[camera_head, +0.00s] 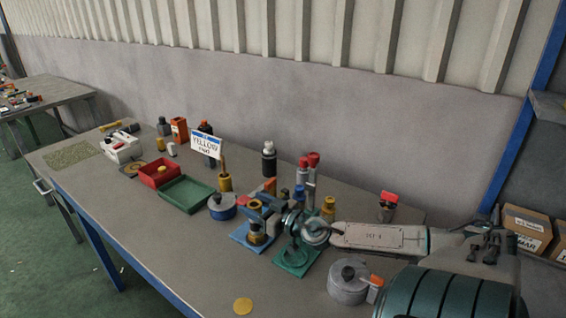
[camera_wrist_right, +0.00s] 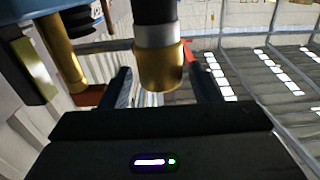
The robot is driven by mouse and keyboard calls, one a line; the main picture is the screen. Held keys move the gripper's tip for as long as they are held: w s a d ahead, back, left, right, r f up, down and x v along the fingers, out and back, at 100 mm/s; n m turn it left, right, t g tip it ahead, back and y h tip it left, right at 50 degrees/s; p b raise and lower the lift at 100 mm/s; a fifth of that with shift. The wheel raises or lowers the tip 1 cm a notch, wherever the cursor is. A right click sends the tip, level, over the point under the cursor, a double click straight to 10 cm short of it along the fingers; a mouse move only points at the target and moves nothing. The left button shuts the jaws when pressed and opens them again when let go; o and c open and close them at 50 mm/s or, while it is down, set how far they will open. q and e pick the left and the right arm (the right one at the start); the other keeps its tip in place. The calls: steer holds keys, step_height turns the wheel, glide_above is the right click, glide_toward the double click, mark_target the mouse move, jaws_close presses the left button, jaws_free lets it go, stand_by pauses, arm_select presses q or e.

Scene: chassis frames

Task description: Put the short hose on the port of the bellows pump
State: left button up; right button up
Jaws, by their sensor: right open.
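My right gripper (camera_head: 262,208) reaches in from the right over the blue base plate (camera_head: 243,238) and the green base plate (camera_head: 297,263). In the right wrist view its two dark fingers stand apart, and the gripper (camera_wrist_right: 163,82) is open. A black cylinder with a silver band and a brass end (camera_wrist_right: 160,68) shows between the fingers; I cannot tell whether they touch it. A brass post (camera_wrist_right: 62,55) stands to its left. A brass part (camera_head: 257,234) is on the blue plate. I cannot tell for certain which parts are the short hose and the pump port. My left gripper is not in view.
Several bottles stand behind the gripper. A grey round canister (camera_head: 347,285) and a yellow disc (camera_head: 243,306) are nearer the front. The front left tabletop is clear.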

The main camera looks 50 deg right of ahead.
steer(key=shift+s+f+p, duration=0.1)
steer(key=shift+s+p, duration=0.3)
steer(key=shift+s, duration=0.15)
steer(key=s+p, duration=0.4)
steer(key=s, duration=0.4)
steer(key=shift+s+d+p, duration=0.3)
steer(key=shift+d+p, duration=0.1)
